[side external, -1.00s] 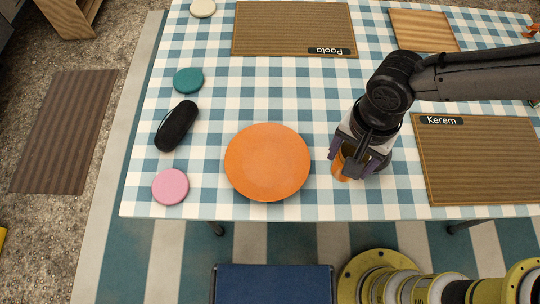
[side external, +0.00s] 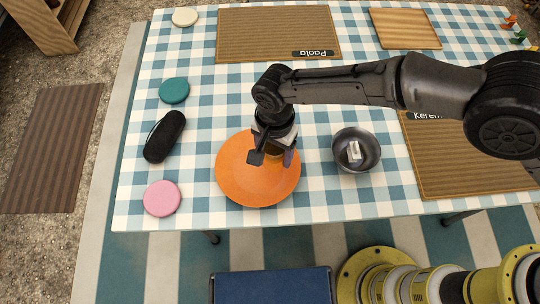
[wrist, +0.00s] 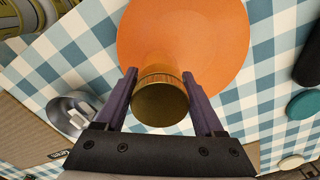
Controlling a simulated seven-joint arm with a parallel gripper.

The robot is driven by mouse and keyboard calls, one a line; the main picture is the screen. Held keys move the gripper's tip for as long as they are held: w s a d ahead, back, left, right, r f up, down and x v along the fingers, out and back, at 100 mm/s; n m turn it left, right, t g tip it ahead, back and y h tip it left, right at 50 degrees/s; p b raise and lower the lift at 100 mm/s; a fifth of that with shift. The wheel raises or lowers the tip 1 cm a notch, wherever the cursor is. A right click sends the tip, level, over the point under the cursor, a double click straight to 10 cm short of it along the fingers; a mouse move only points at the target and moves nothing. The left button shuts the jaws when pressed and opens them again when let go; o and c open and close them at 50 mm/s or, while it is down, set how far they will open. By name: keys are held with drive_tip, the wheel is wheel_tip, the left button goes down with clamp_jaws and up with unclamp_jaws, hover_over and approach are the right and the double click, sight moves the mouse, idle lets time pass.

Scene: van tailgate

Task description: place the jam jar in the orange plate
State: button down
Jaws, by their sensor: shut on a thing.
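The jam jar (wrist: 160,100), with a gold-brown lid and an orange body, is between my gripper's two fingers (wrist: 158,78) in the wrist view. My gripper (side external: 272,157) is shut on it, over the upper right part of the orange plate (side external: 240,185) in the side view. The plate also fills the top middle of the wrist view (wrist: 205,35). The jar is mostly hidden by the fingers in the side view. I cannot tell whether its base touches the plate.
A dark bowl (side external: 370,165) with a pale block in it stands right of the plate. A black case (side external: 164,137), a pink disc (side external: 162,198) and a teal disc (side external: 174,90) lie to the left. Woven mats (side external: 275,30) lie at the back and right (side external: 440,170).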

sight(270, 159)
drive_tip(key=shift+w+a+f, duration=0.3)
drive_tip(key=shift+a+f, duration=0.15)
drive_tip(key=shift+f, duration=1.55)
drive_tip(key=shift+f, duration=0.15)
unclamp_jaws()
drive_tip(key=shift+f, duration=0.1)
wheel_tip(270, 159, up, 12)
drive_tip(key=shift+r, duration=0.2)
